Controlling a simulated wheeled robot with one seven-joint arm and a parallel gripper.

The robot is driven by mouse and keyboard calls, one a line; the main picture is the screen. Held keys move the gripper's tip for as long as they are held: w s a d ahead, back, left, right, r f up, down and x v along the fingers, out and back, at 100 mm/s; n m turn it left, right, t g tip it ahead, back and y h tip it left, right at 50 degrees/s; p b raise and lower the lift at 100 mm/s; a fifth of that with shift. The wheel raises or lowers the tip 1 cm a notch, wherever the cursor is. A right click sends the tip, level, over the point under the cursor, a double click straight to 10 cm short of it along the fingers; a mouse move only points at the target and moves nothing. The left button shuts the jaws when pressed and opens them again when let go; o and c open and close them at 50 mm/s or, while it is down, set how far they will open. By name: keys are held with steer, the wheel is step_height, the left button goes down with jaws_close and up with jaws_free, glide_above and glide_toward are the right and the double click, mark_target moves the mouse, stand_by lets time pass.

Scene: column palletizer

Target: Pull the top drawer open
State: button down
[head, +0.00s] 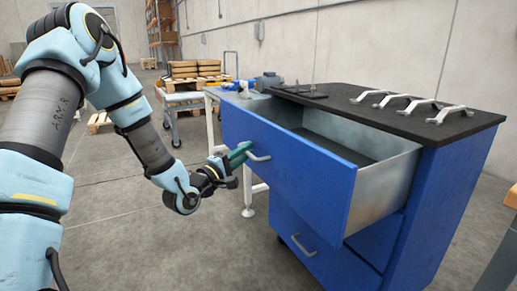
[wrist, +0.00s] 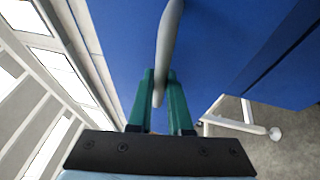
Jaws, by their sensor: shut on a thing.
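The top drawer (head: 280,160) of the blue cabinet (head: 430,200) stands well open in the head view, with its blue front and grey metal side pulled out from under the black top. The drawer handle (head: 258,157) is a pale bar on the blue front. My gripper (head: 240,154) is at the handle with its green fingers shut on it. In the wrist view, the handle (wrist: 170,45) passes between the two green fingers of my gripper (wrist: 160,95). The drawer floor looks dark and empty where it can be seen.
A lower drawer (head: 310,225) with its own handle is shut below. Several loose metal handles (head: 405,102) lie on the black top. A table with blue and grey equipment (head: 250,85) stands behind. Pallets (head: 195,70) are farther back. The floor at front left is clear.

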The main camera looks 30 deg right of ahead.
steer(key=shift+a, duration=0.45)
steer(key=c, duration=0.8)
jaws_free()
steer(key=shift+c, duration=0.2)
steer(key=v, duration=1)
steer(key=shift+a, duration=0.35)
steer(key=shift+f, duration=0.1)
